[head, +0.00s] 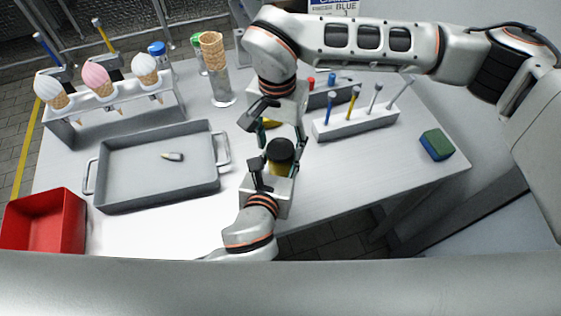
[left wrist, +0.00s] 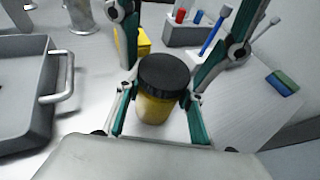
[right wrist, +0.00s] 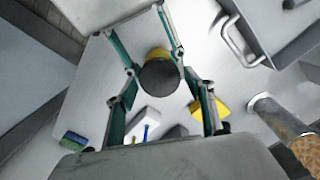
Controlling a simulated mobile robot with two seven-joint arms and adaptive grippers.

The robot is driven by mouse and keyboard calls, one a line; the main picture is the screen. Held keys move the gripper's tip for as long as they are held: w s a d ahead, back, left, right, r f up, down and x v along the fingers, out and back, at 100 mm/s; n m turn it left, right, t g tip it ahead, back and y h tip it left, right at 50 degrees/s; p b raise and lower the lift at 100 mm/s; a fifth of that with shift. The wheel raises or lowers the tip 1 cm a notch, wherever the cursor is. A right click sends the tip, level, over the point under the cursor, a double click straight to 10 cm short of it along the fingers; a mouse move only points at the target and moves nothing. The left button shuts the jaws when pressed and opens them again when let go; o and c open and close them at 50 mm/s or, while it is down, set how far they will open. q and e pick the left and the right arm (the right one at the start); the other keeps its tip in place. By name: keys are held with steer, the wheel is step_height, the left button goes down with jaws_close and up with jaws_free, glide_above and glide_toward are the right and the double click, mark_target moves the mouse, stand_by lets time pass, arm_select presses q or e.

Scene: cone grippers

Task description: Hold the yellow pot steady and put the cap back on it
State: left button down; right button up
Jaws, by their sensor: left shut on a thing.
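The yellow pot (left wrist: 158,108) stands upright between the fingers of my left gripper (head: 273,178), which is shut on it. The black cap (head: 281,150) sits on top of the pot and looks level; how firmly it is seated cannot be told. It also shows in the left wrist view (left wrist: 164,74) and, from above, in the right wrist view (right wrist: 159,77). My right gripper (head: 273,130) points down above the pot. Its fingers are spread wide, with a gap on both sides of the cap, and hold nothing.
A yellow block (left wrist: 144,42) lies just behind the pot. A white rack (head: 357,125) with several sticks stands behind to the right, a blue-green sponge (head: 437,145) farther right. A grey tray (head: 115,190) lies left, a red bin (head: 45,222) beyond it. The table's front right is clear.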

steer(key=shift+r, duration=0.1)
steer(key=shift+r, duration=2.2)
steer(key=shift+c, duration=0.3)
steer(key=shift+a+r+n, duration=0.1)
steer(key=shift+r+n, duration=1.65)
steer(key=shift+n, duration=0.05)
steer(key=shift+f, duration=0.15)
steer(key=shift+f, duration=3.9)
